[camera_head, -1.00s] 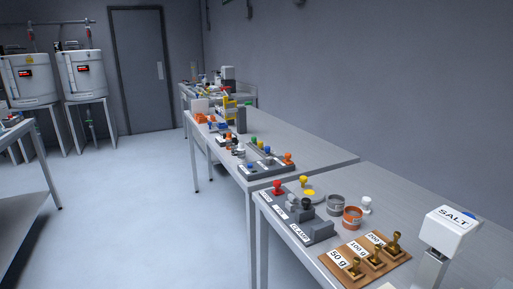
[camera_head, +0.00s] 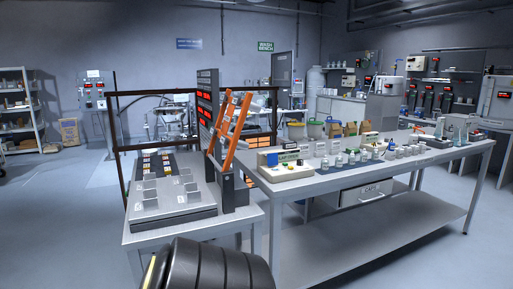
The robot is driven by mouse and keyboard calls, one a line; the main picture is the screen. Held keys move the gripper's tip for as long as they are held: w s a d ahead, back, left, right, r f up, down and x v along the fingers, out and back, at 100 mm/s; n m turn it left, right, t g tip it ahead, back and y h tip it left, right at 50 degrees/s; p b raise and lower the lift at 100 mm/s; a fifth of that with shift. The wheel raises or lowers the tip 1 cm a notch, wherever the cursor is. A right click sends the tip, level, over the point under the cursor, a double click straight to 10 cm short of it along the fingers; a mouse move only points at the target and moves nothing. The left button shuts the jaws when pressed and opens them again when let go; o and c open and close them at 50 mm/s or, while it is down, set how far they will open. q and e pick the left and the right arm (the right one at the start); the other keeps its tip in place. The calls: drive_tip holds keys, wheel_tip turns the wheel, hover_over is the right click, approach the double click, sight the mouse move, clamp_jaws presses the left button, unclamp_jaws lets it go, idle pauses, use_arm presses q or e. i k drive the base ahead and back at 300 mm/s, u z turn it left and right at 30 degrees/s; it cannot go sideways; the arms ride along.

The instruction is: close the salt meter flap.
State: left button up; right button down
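The white salt hopper is not in view now, and neither is its meter flap. Neither of my grippers shows in the head view. A dark ribbed rounded part, apparently of my own arm, fills the bottom edge left of the middle, and its end is cut off by the frame.
A long grey bench (camera_head: 330,250) with several small bottles and a beige device (camera_head: 287,166) stands at right. A smaller table (camera_head: 136,238) with a tray and orange slanted rails (camera_head: 237,132) stands left of it. Shelves (camera_head: 17,100) are far left. Floor at left is clear.

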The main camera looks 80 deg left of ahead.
sight(271, 158)
drive_tip(key=u, duration=2.8)
drive_tip(key=i, duration=0.65)
